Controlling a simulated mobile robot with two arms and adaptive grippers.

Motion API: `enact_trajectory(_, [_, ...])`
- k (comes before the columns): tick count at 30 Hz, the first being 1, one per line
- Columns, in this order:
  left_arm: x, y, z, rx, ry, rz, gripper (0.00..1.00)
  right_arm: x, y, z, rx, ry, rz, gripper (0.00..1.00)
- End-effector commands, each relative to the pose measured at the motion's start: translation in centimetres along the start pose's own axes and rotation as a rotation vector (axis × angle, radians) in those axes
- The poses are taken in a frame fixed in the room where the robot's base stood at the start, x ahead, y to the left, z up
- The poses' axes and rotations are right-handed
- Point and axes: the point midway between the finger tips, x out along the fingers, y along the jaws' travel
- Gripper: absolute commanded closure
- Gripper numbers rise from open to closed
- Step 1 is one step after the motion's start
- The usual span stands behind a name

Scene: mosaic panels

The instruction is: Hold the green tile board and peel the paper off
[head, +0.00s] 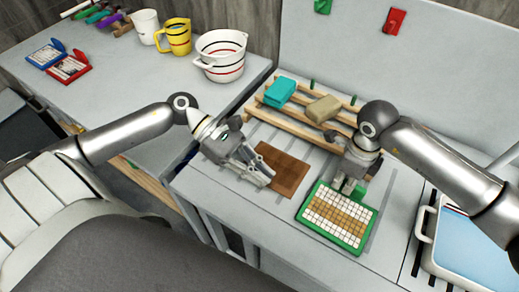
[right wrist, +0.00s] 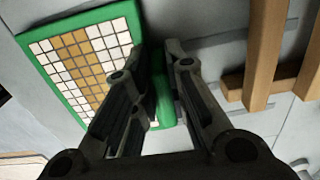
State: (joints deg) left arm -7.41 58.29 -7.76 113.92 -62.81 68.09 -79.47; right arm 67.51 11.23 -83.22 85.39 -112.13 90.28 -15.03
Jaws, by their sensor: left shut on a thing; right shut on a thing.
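The green tile board (head: 353,240) lies on the counter at the front right, its face a grid of white tiles with a brown band. It also shows in the right wrist view (right wrist: 60,101). My right gripper (head: 350,187) is shut on the raised green part at the board's far edge; in the right wrist view its fingers (right wrist: 165,85) are on either side of that part. The brown paper sheet (head: 287,172) is apart from the board, to its left. My left gripper (head: 264,178) is shut on the sheet's left side. The tile face is uncovered.
A wooden slatted rack (head: 300,123) behind holds a teal block (head: 280,91) and a tan block (head: 323,109). A blue-filled tray (head: 470,245) stands at the right.

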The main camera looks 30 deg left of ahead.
Motion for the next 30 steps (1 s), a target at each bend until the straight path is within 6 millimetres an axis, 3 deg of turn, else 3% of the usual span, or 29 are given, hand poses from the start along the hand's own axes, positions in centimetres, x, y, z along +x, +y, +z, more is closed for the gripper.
enact_trajectory(13, [-1.1, 0.0, 2.4, 0.001, 0.0, 0.0, 1.0, -0.1, 0.0, 0.0, 0.0, -0.001, 0.0, 1.0])
enact_trajectory(29, [-1.2, 0.0, 2.5, 0.0, -0.001, 0.0, 1.0, -0.1, 0.0, 0.0, 0.0, -0.001, 0.0, 1.0])
enact_trajectory(30, [-1.2, 0.0, 2.5, 0.0, -0.001, 0.0, 1.0, -0.1, 0.0, 0.0, 0.0, -0.001, 0.0, 0.81])
